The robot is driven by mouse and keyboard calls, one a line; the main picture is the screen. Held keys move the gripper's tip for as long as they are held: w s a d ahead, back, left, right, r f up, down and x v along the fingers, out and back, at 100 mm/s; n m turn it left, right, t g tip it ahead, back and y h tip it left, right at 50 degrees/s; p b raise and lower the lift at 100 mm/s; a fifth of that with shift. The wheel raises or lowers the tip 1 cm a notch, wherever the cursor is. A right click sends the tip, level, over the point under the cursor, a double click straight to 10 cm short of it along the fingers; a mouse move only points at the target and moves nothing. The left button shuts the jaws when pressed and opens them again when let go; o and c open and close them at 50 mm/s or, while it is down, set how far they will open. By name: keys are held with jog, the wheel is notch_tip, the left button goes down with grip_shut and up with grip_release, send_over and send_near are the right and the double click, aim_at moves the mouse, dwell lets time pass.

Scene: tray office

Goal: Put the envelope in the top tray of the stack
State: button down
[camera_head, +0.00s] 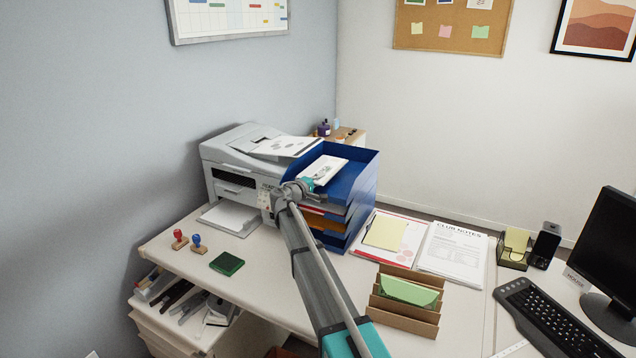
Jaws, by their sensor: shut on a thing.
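The blue tray stack (362,184) stands on the desk beside the printer. A white envelope (327,166) with a dark patch shows at the top tray, inside its raised walls as seen from here. I cannot tell whether it touches the tray floor. My gripper (309,184) is at the front left of the top tray, shut on the near end of the envelope. My wrist and arm hide part of the stack's front, and the fingertips are too small to see well.
A printer (226,172) stands close on the left of the stack. Lower trays hold coloured papers. A brown sorter (404,315) with a green envelope (408,291) stands right of my arm. Papers (453,250) lie right of the stack. Stamps and a green pad (227,263) are at left.

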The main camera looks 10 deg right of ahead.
jog(key=shift+w+d, duration=0.4)
jog(key=shift+w, duration=0.05)
jog(key=c, duration=0.7)
grip_release()
jog(key=v, duration=1.2)
jog(key=shift+r, duration=0.2)
